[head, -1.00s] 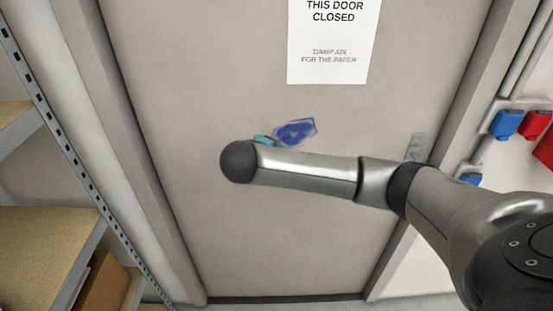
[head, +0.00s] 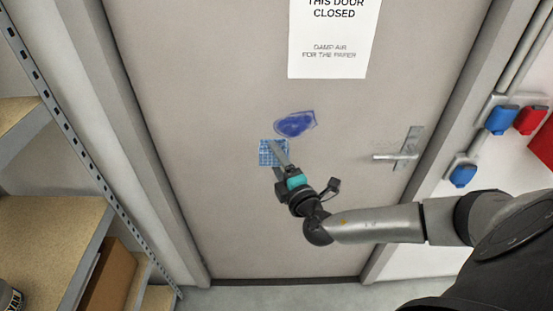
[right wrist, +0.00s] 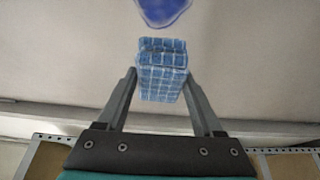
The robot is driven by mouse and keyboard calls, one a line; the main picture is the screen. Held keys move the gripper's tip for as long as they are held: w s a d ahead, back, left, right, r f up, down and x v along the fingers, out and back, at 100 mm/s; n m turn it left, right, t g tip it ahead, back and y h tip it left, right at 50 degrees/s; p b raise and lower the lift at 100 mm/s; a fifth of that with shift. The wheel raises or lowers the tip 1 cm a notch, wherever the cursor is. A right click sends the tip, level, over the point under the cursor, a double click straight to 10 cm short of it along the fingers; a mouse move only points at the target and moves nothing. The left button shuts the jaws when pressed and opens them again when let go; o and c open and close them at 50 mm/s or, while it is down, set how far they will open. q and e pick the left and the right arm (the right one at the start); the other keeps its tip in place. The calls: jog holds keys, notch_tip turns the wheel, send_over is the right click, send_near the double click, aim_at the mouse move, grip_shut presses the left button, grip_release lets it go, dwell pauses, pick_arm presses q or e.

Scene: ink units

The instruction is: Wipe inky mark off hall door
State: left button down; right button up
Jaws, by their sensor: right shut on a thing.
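The inky mark (head: 295,123) is a blue-violet smudge on the grey hall door (head: 210,90), below the paper notice. It also shows at the top of the right wrist view (right wrist: 163,10). My right gripper (head: 277,158) is shut on a folded blue checked cloth (head: 267,150), just below and left of the mark. In the right wrist view the cloth (right wrist: 162,72) sits between the two fingers, its front edge toward the door. Whether it touches the door I cannot tell. My left gripper is not in view.
A white notice (head: 333,35) hangs above the mark. A door handle (head: 403,150) is at the right. Blue and red sockets (head: 502,120) are on the right wall. Shelving (head: 50,225) with a cardboard box (head: 108,278) stands at the left.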

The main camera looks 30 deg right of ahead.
jog(key=shift+w+d+b, duration=0.3)
jog(key=shift+w+d, duration=0.2)
jog(key=shift+w, duration=0.3)
jog(key=shift+w+d+b, duration=0.3)
jog(key=shift+w+d, duration=0.2)
jog(key=shift+w, duration=0.3)
jog(key=shift+w+d+b, duration=0.3)
jog(key=shift+w+d, duration=0.2)
jog(key=shift+w, duration=0.3)
jog(key=shift+w+d+b, duration=0.5)
jog(key=shift+w+b, duration=0.25)
jog(key=shift+w, duration=0.05)
